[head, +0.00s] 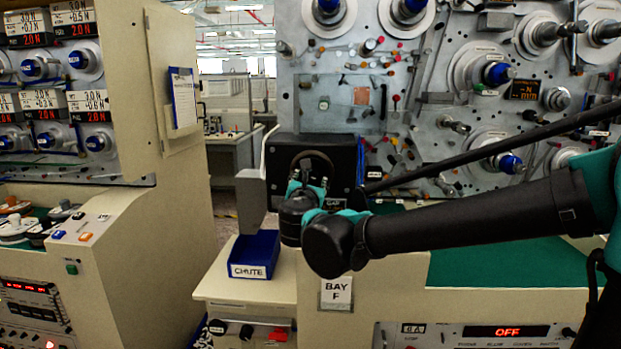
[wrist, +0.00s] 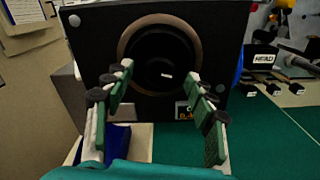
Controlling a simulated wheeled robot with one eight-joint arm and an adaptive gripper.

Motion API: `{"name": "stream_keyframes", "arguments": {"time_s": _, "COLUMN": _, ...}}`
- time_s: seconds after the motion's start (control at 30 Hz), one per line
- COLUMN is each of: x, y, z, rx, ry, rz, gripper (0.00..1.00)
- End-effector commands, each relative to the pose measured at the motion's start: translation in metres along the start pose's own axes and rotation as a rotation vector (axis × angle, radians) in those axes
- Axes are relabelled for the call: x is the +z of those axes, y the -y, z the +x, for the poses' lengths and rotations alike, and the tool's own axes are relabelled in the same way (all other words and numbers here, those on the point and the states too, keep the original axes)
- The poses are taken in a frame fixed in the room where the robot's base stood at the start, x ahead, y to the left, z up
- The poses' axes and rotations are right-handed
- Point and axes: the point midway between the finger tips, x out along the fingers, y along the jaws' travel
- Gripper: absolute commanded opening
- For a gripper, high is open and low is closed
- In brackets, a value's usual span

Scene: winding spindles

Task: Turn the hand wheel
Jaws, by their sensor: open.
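The hand wheel (head: 313,153) is a dark ring with a brownish rim on the front of a black box (head: 349,150). In the wrist view the wheel (wrist: 160,18) faces me, with a black hub (wrist: 160,60) bearing a small white mark at its middle. My gripper (head: 311,184) is in front of the wheel. In the wrist view my gripper (wrist: 160,76) is open and empty, its green-padded fingers spread to the left and right of the hub. The fingertips overlap the lower part of the wheel; I cannot tell whether they touch it. My wrist hides part of the box in the head view.
A blue bin labelled CHUTE (head: 254,254) stands below and left of my gripper. A grey block (head: 250,198) is left of the box. A panel crowded with spindles (head: 497,73) rises behind. The green bench top (head: 510,262) on the right looks clear.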

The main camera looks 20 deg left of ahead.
Motion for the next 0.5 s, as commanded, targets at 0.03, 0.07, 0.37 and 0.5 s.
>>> {"name": "stream_keyframes", "arguments": {"time_s": 0.03, "x": 0.000, "y": 0.000, "z": 0.008, "rx": -0.001, "ry": 0.000, "rz": 0.000, "gripper": 0.56}}
{"name": "stream_keyframes", "arguments": {"time_s": 0.07, "x": 0.000, "y": 0.000, "z": 0.012, "rx": -0.001, "ry": 0.000, "rz": 0.000, "gripper": 0.56}}
{"name": "stream_keyframes", "arguments": {"time_s": 0.37, "x": 0.000, "y": 0.000, "z": 0.029, "rx": 0.000, "ry": 0.000, "rz": 0.000, "gripper": 0.56}}
{"name": "stream_keyframes", "arguments": {"time_s": 0.5, "x": 0.000, "y": 0.000, "z": 0.030, "rx": 0.001, "ry": 0.000, "rz": 0.000, "gripper": 0.56}}
